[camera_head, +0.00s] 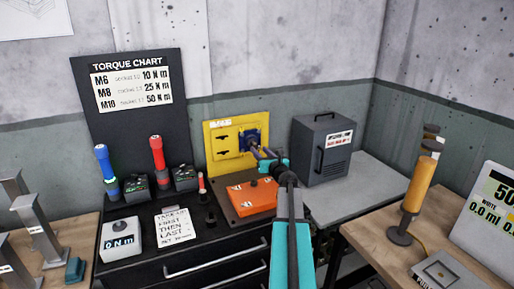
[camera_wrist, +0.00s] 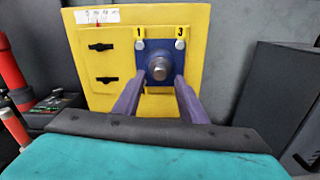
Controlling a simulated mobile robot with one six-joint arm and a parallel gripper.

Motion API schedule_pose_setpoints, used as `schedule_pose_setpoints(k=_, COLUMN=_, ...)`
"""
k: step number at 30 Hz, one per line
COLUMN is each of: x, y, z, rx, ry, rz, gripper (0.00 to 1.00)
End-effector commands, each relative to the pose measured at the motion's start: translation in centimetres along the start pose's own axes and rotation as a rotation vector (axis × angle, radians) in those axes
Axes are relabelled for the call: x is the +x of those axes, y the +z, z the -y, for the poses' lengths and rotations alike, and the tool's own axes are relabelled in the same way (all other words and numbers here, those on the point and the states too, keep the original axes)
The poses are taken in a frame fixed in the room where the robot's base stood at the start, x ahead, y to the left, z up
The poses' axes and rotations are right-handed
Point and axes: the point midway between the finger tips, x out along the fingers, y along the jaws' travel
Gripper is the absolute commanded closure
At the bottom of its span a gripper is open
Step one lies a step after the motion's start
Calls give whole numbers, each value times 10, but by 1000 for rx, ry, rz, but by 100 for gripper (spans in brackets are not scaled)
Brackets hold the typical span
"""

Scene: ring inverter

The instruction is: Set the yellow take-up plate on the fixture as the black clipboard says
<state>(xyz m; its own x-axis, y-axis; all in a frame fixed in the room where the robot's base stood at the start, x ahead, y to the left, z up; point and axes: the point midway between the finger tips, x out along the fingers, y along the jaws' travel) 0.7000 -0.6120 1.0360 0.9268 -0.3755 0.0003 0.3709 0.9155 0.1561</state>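The yellow plate (camera_head: 221,151) stands upright at the back of the bench; in the wrist view the yellow plate (camera_wrist: 102,62) shows two black knobs at left and a white label above. A blue square block (camera_wrist: 146,49) on it carries a round metal shaft end (camera_wrist: 159,69) and bolt heads beside the numbers 1 and 3. My gripper (camera_wrist: 159,84) is open, its purple fingers either side of and below the shaft end; contact cannot be told. The black clipboard's white sheet (camera_head: 174,228) lies on the bench front; "first then last" is legible, the smallest line not.
An orange box (camera_head: 250,197) lies under my arm. A grey cabinet (camera_head: 323,149) stands to the right. Blue (camera_head: 106,168) and red (camera_head: 158,157) handled tools stand at left, near a meter (camera_head: 121,239) reading 0 N m. The torque chart (camera_head: 130,85) is behind.

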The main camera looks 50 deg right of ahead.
Motion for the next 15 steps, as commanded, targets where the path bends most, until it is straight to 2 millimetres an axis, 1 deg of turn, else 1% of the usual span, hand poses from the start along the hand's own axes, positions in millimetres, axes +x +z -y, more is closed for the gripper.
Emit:
schedule_pose_setpoints(k=1, x=7, y=1, z=1, rx=0, ry=0, rz=0, gripper=62)
schedule_pose_setpoints(k=6, x=23, y=1, z=1, rx=1, ry=0, rz=0, gripper=62)
schedule_pose_setpoints(k=12, x=38, y=1, z=1, rx=0, ry=-1, rz=0, gripper=62)
schedule_pose_setpoints(k=15, x=42, y=1, z=1, rx=0, ry=-1, rz=0, gripper=62)
